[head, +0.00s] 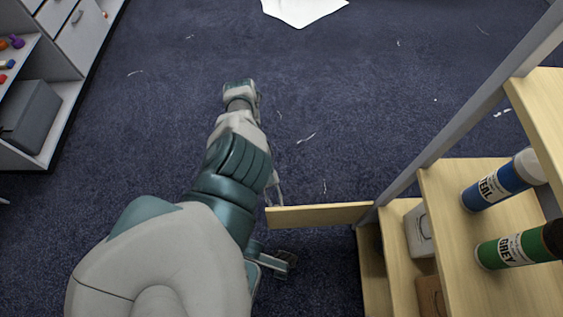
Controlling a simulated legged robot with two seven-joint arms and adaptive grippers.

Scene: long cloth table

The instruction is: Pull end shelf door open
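The wooden end shelf door (318,215) shows from above as a narrow panel. It stands out to the left from the grey post of the wooden shelf (463,205), swung open. A thin pale piece, possibly its handle, shows at the door's free end beside my arm. My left arm comes in from the lower left and covers the floor left of the door. My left gripper (275,262) seems to be the dark-padded part low beside the arm, just below the door's free end. No contact with the door shows, and its opening is unclear. My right gripper is out of view.
The shelf holds a blue-labelled bottle (499,182), a green-labelled bottle (520,245) and a pale box (418,231). A grey cabinet (75,75) stands at the upper left. White paper (302,8) lies at the far edge. Blue carpet between is mostly clear.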

